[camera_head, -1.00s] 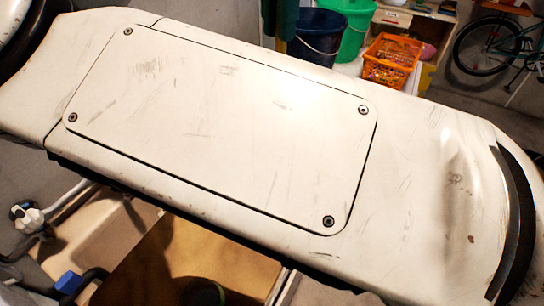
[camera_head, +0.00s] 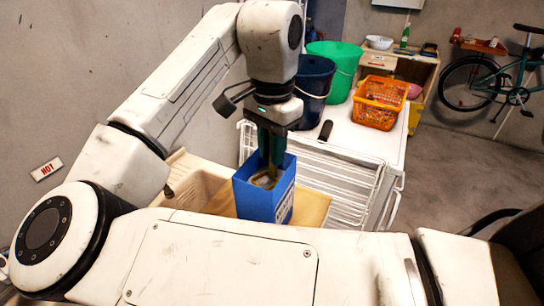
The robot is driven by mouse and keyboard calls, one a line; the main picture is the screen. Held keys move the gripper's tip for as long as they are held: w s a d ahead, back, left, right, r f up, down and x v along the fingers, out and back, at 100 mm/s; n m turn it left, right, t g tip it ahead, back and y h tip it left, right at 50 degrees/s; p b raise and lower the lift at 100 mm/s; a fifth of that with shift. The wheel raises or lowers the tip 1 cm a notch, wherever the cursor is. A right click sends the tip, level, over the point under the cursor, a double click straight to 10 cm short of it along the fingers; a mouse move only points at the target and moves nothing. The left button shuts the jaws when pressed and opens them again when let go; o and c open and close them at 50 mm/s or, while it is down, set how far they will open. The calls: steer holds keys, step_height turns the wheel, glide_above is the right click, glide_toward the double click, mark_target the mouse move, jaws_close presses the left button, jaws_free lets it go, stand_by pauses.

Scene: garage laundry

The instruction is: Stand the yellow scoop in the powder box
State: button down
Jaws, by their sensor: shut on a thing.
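The powder box (camera_head: 256,203) is a blue, open-topped box with pale print on its right side. It stands upright on a tan board (camera_head: 312,205) at the sink. My gripper (camera_head: 271,160) points down at the box's mouth, with its dark fingers over the opening. It is shut on the yellow scoop (camera_head: 267,177), of which only a small dull yellow part shows between the fingers and the box rim. The rest of the scoop is hidden by the fingers and box walls, so I cannot tell whether it touches the powder.
A small black object (camera_head: 325,130) lies on the white top. My arm crosses the foreground.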

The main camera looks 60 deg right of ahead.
steer(key=shift+f, duration=1.2)
steer(key=shift+f, duration=0.1)
steer(key=c, duration=1.3)
jaws_free()
step_height(320, 180, up, 12)
steer(key=shift+r, duration=0.15)
